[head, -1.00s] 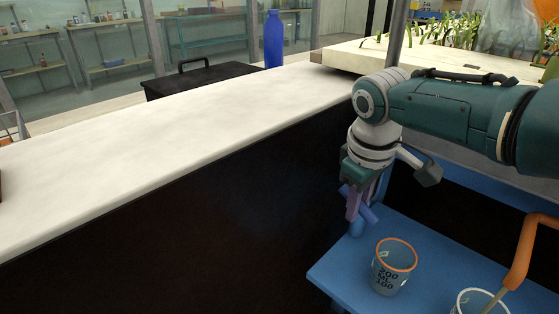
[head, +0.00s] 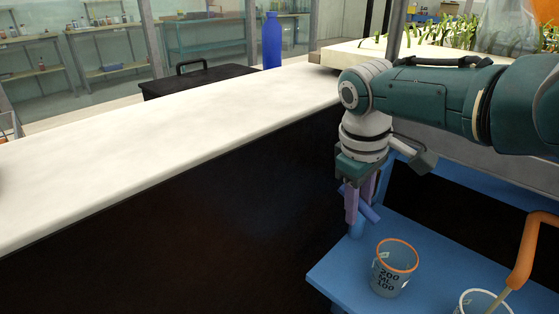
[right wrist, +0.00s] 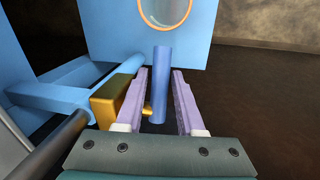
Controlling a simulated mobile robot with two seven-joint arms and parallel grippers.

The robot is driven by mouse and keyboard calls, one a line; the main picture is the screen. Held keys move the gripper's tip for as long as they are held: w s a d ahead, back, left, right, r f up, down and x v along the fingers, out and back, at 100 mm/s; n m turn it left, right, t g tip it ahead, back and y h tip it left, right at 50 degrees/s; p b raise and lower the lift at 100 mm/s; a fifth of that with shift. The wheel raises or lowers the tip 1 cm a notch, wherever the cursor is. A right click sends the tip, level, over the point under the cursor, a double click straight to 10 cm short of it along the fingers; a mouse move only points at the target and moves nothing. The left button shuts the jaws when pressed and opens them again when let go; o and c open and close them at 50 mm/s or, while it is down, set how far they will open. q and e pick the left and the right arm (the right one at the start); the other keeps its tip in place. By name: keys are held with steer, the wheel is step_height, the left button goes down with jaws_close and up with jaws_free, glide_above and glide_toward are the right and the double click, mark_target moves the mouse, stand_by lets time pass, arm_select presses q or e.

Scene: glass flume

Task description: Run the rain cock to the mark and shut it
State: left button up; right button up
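The rain cock has a brass body (right wrist: 110,101) and a blue lever (right wrist: 161,82), both seen in the right wrist view. The lever also shows in the head view (head: 366,212). My right gripper (right wrist: 160,72) is open, its two purple fingers on either side of the lever with a visible gap on each side. It also shows in the head view (head: 361,207), pointing down. A clear beaker (head: 391,277) with an orange rim and a 200 mL marking stands just below the cock; its water level cannot be made out. My left gripper is out of view.
The beaker stands on a blue shelf (head: 335,282), with a second, white-rimmed vessel (head: 474,300) and an orange curved handle (head: 527,250) to its right. A long white counter (head: 170,125) runs left of my arm. A blue pipe (right wrist: 65,98) adjoins the cock.

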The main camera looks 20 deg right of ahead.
step_height(320, 180, up, 10)
steer(key=a+p, duration=0.1)
steer(key=p, duration=0.5)
steer(key=shift+s+a, duration=0.3)
steer(key=shift+a, duration=0.05)
steer(key=shift+s+f, duration=0.1)
